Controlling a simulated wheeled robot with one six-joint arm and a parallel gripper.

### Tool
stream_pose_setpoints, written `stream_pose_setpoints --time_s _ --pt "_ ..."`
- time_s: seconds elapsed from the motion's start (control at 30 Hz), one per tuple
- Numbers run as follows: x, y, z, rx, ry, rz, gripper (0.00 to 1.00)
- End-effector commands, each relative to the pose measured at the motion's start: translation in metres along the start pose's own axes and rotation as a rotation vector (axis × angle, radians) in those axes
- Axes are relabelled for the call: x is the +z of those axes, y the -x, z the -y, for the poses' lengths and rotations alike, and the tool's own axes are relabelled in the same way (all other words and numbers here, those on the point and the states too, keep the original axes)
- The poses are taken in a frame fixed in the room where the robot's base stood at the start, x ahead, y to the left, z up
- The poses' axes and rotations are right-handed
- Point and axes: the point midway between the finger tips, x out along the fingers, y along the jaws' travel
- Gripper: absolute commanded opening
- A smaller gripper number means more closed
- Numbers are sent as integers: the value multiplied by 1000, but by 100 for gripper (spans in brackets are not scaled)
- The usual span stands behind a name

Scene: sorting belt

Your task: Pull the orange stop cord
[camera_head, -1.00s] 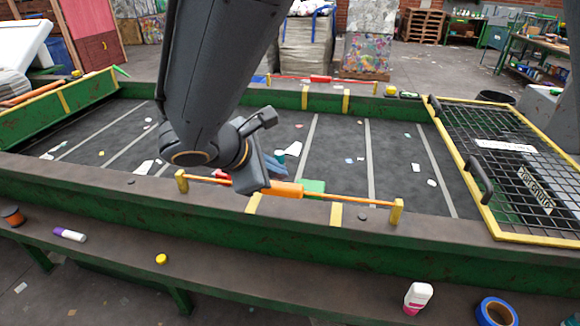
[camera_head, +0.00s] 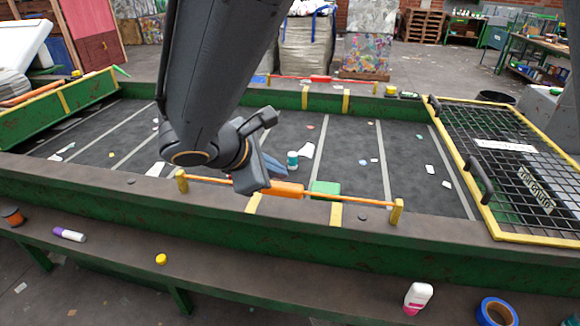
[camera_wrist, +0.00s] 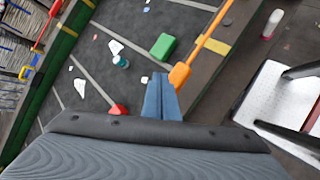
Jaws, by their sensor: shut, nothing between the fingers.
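The orange stop cord (camera_head: 345,198) runs low between two yellow posts along the near side of the belt. Its thick orange handle (camera_head: 289,189) sits near the middle, and the handle also shows in the wrist view (camera_wrist: 179,75). My gripper (camera_head: 272,166) is just behind the handle on the belt side, its blue fingers partly hidden by the wrist. In the wrist view, my fingers (camera_wrist: 161,80) are closed together beside the handle, close to it, with nothing between them. Whether they touch the handle I cannot tell.
On the belt are a green block (camera_head: 325,188), a teal-and-white can (camera_head: 292,160), a red object (camera_wrist: 118,110) and scraps. A yellow-framed mesh guard (camera_head: 520,165) covers the right end. The front ledge holds a white-and-pink bottle (camera_head: 418,297) and blue tape (camera_head: 497,311).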

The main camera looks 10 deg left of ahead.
Motion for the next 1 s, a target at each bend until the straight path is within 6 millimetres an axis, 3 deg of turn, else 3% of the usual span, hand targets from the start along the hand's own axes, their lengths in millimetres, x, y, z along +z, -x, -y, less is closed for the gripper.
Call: stream_pose_setpoints --time_s 1.0 --pt "-6 -8 6 0 1 0 0"
